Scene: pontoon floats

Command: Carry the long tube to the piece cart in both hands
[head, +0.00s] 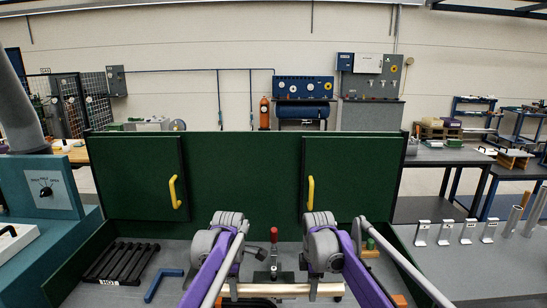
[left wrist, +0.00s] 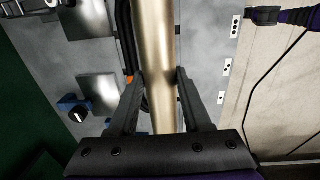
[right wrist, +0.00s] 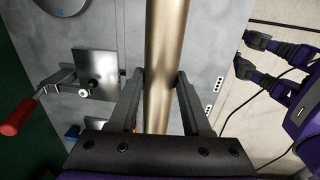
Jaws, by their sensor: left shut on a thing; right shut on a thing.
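The long tube (head: 273,289) is a smooth, pale brass-coloured pipe lying level, left to right, at the bottom of the head view. My left gripper (head: 233,290) is shut on it near its left part, and my right gripper (head: 313,290) is shut on it further right. In the left wrist view the tube (left wrist: 155,55) passes between the two dark fingers. In the right wrist view the tube (right wrist: 165,50) does the same. The tube is over a grey worktop; its height above it is hard to tell. I cannot tell which cart is the piece cart.
A green panel with two yellow-handled doors (head: 146,178) stands behind the worktop. A red-handled clamp (head: 274,240), a black rack (head: 122,262) and a blue hex key (head: 163,283) are nearby. Metal brackets (head: 445,232) line the right bench. Blue carts (head: 478,110) stand at the far right.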

